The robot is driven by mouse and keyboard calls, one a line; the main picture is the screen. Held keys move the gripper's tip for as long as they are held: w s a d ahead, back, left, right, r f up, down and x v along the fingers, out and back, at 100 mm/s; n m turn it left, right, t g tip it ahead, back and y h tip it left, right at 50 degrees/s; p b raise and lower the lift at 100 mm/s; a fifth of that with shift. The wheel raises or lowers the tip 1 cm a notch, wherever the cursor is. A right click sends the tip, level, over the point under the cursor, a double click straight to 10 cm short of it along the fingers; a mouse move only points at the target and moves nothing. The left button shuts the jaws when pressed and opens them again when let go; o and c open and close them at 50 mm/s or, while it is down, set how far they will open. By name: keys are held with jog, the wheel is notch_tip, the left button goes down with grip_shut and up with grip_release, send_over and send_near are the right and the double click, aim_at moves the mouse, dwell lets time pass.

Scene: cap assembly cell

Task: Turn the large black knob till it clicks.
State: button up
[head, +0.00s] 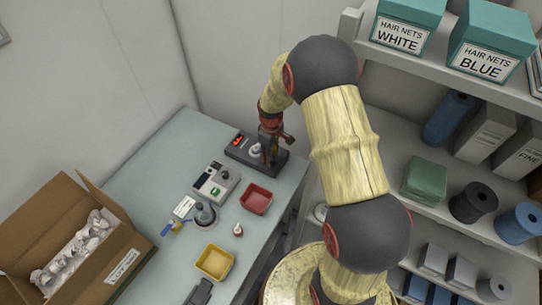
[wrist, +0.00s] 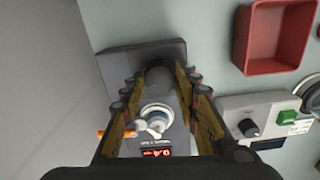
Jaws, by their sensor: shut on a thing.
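The large black knob (wrist: 160,76) stands on a dark device (wrist: 118,66) in the wrist view, between the fingertips of my gripper (wrist: 158,82). Both fingers press on its sides and the gripper is shut on it. The dark device (head: 240,152) also shows at the back of the table in the head view, with my gripper (head: 270,146) over its right part. There the gripper hides the knob. A silver round fitting (wrist: 157,117) and a red lit display (wrist: 156,153) sit on the same device. Any mark showing the knob's angle cannot be made out.
A grey box (head: 208,182) with a knob and green button stands beside the device. A red tray (head: 257,198), a yellow tray (head: 214,262) and a grey round fixture (head: 205,214) are nearer. An open carton (head: 50,215) stands left; shelves (head: 440,70) rise at the right.

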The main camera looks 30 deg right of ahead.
jog(key=m, duration=1.2)
jog(key=shift+m, duration=0.3)
dwell(0.4)
jog(key=o, duration=1.1)
jog(key=shift+o, duration=0.2)
notch_tip(320, 180, up, 12)
